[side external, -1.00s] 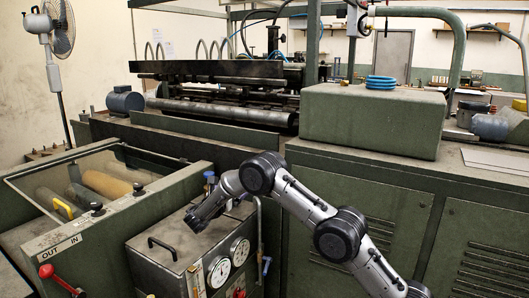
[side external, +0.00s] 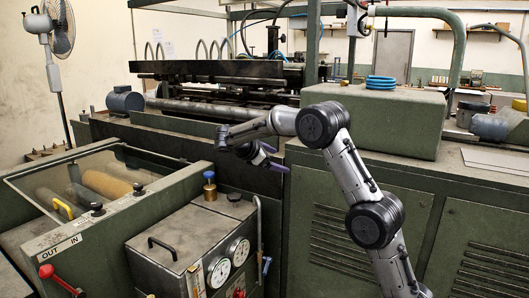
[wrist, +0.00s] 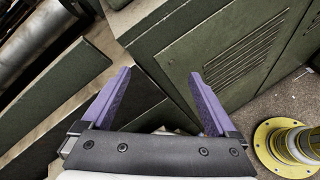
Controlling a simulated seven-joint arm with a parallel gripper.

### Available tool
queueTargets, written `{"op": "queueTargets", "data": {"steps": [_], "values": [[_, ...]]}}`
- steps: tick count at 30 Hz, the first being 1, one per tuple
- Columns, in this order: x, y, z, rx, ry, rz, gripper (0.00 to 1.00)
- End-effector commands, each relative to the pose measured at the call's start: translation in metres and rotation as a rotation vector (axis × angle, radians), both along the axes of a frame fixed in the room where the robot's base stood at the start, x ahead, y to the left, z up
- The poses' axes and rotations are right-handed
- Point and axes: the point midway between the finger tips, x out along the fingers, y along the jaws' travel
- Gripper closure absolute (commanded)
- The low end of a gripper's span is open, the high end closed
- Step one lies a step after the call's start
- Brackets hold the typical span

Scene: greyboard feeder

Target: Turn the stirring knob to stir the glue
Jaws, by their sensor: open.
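A small brass knob with a blue top (side external: 209,187) stands upright on the back of a grey-green box (side external: 185,240) with two round dials in the side external view. I cannot tell for sure that it is the stirring knob; no glue is visible. My gripper (side external: 276,159) is above and to the right of this knob, apart from it, beside the machine's long dark front. In the wrist view my gripper (wrist: 160,76) shows two purple fingers spread wide with nothing between them. The knob does not show in the wrist view.
The box has a black handle (side external: 162,246) on its lid and a pipe (side external: 258,225) at its right. A glass-topped roller unit (side external: 75,200) stands at left. Green cabinets (side external: 350,220) are at right. A yellow flanged object (wrist: 285,148) shows in the wrist view.

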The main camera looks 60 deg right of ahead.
Motion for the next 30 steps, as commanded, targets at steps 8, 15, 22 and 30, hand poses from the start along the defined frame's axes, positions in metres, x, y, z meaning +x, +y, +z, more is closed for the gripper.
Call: {"op": "queueTargets", "data": {"steps": [8,15,22,30], "values": [[-0.026,0.019,0.016,0.214,-0.204,-0.102,0.06],[-0.036,0.046,0.029,0.399,-0.377,-0.16,0.06],[-0.036,0.078,0.045,0.578,-0.538,-0.194,0.06],[-0.031,0.109,0.061,0.737,-0.671,-0.21,0.06]]}}
